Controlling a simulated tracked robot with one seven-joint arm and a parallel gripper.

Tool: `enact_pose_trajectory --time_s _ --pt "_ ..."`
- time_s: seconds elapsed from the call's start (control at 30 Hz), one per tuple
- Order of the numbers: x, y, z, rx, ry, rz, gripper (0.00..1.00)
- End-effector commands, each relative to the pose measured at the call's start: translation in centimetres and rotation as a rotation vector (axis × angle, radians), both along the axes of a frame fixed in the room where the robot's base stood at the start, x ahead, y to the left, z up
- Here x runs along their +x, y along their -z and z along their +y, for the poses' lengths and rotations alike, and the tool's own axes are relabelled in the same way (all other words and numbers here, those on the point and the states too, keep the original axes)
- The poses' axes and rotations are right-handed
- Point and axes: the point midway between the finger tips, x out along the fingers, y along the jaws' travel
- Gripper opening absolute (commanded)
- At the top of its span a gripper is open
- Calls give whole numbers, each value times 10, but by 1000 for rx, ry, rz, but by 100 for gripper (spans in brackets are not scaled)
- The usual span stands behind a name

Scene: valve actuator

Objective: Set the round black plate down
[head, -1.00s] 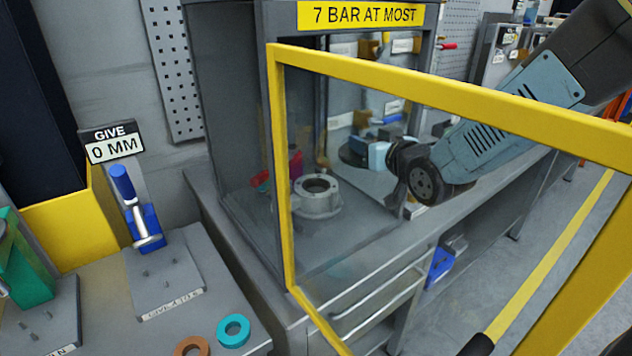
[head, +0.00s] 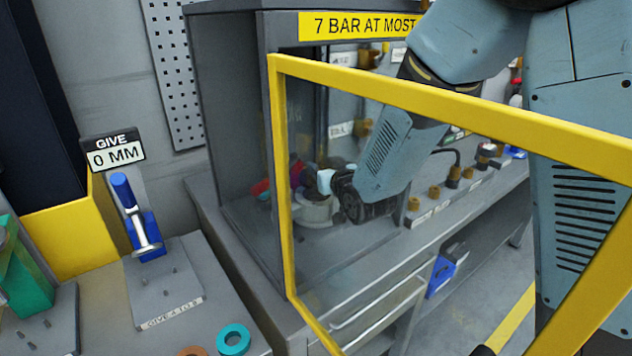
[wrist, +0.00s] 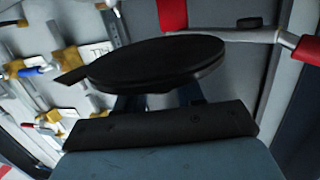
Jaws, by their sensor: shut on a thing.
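The round black plate (wrist: 155,62) fills the upper middle of the wrist view, seen nearly edge-on. My gripper (wrist: 157,96) is shut on it; the fingers show just below the disc. In the head view my gripper (head: 326,180) is inside the grey cabinet, close to the pale round flanged body (head: 318,212) on the cabinet floor. The plate cannot be made out there. My gripper and wrist partly cover the flanged body, so I cannot tell the gap between it and the plate.
A yellow-framed clear door (head: 282,180) stands in front of the cabinet (head: 228,110). A red-ended bar (wrist: 235,36) lies close beyond the plate in the wrist view. Small brass fittings (head: 434,192) line the bench to the right. A blue clamp (head: 140,220) stands at left.

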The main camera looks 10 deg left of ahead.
Motion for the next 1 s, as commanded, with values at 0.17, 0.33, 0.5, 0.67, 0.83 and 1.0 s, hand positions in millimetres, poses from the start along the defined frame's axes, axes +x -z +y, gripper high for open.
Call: enact_pose_trajectory --time_s 0.17,0.33,0.5,0.67,0.83,1.0 --pt "2 5 5 1 -1 -1 1" --pt "5 13 11 1 -2 -1 1" --pt "7 32 14 -1 0 0 1" --pt "7 44 14 1 -1 -1 1" --pt "7 44 15 1 -1 -1 1" --pt "6 46 15 1 -1 -1 1"
